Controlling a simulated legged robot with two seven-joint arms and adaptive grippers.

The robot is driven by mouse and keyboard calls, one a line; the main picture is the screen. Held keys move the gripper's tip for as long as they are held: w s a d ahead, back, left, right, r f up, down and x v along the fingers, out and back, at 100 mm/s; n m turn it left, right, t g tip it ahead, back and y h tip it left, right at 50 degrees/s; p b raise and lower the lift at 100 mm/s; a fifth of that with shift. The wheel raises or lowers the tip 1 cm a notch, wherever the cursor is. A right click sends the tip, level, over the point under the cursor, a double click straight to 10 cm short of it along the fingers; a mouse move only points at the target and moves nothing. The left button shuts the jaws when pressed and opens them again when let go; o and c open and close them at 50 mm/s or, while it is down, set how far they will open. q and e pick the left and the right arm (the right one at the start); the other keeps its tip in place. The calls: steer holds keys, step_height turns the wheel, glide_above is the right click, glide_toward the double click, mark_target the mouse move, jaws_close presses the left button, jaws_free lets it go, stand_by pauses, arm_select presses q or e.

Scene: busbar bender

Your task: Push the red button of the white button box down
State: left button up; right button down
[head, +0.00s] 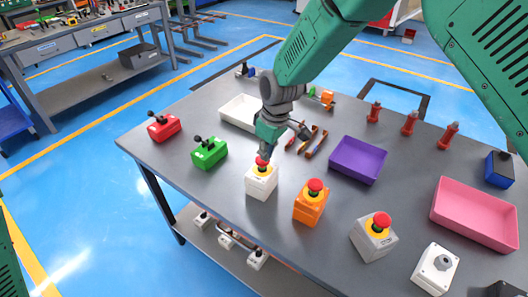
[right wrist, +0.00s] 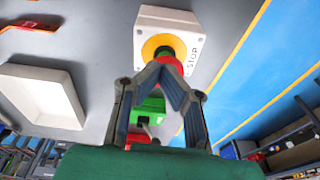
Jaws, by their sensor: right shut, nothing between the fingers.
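The white button box (head: 262,186) stands near the front edge of the table, with a red mushroom button (head: 262,161) on a yellow ring on its top. My right gripper (head: 267,150) is shut and empty, pointing down right over the red button. In the right wrist view its fingertips (right wrist: 170,72) overlap the red button and partly hide it; I cannot tell whether they touch it. My left gripper is not in view.
An orange button box (head: 309,207) and a grey one (head: 372,241) stand to the right. Green (head: 209,155) and red (head: 163,130) joystick boxes stand to the left. A white tray (head: 236,117) and a purple tray (head: 357,165) lie behind. Bare tabletop lies around the white box.

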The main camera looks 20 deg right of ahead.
mark_target(270, 171)
steer(key=shift+s+f, duration=0.1)
steer(key=shift+f, duration=0.65)
steer(key=shift+s+f+b, duration=0.1)
steer(key=shift+f+b, duration=0.25)
steer(key=shift+s+a+r, duration=0.1)
steer(key=shift+a, duration=0.55)
steer(key=r+p, duration=0.2)
steer(key=r, duration=0.1)
steer(key=r+p, duration=0.1)
steer(key=p, duration=0.1)
steer(key=shift+d+r, duration=0.25)
steer(key=shift+r, duration=0.05)
arm_select(q)
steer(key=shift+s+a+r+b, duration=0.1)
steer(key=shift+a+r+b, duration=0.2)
steer(key=shift+b, duration=0.75)
arm_select(e)
step_height(270, 171, up, 10)
steer(key=d, duration=0.1)
steer(key=shift+s+f, duration=0.2)
steer(key=shift+s, duration=0.15)
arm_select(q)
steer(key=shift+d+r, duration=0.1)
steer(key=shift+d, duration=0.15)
arm_select(e)
steer(key=shift+d+f, duration=0.1)
steer(key=shift+d, duration=0.2)
